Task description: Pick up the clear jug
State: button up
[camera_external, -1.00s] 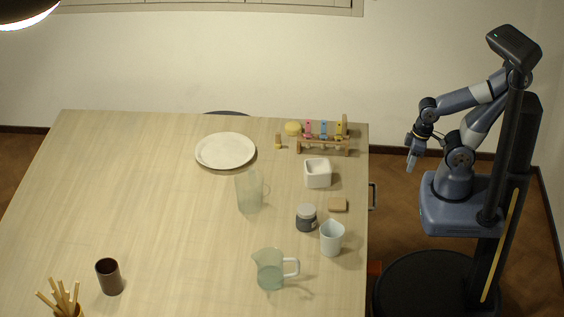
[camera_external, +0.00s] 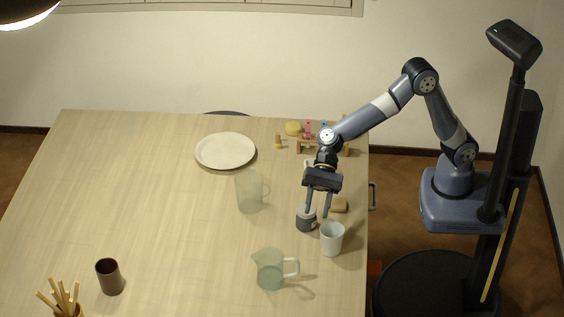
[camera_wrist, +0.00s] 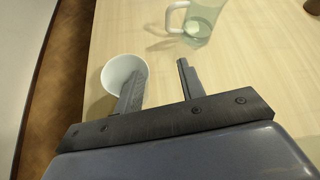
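One is a tall, pale greenish jug (camera_external: 249,194) left of my gripper. The other is a lower greenish jug (camera_external: 269,270) with a spout and a whitish handle, nearer the front; a see-through jug with a pale handle (camera_wrist: 204,24) shows at the top of the wrist view. I cannot tell which one the task names. My gripper (camera_external: 317,214) points down, open and empty, above the right side of the table, apart from both jugs. Its fingers (camera_wrist: 157,76) also show in the wrist view.
A brown cup (camera_external: 109,277) stands front left. The table's middle left is clear.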

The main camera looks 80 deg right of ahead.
jog(key=w+a+m+y, duration=0.1)
jog(key=w+a+m, duration=0.2)
jog(key=a, duration=0.4)
jog(key=p, duration=0.3)
send_near(278, 270)
jog(key=shift+s+a+f, duration=0.85)
jog(key=shift+s+f, duration=0.25)
jog(key=shift+s+a+f, duration=0.85)
jog(key=shift+s+f, duration=0.2)
jog(key=shift+f, duration=0.05)
jog(key=shift+c, duration=0.5)
jog(key=shift+y, duration=0.3)
grip_shut()
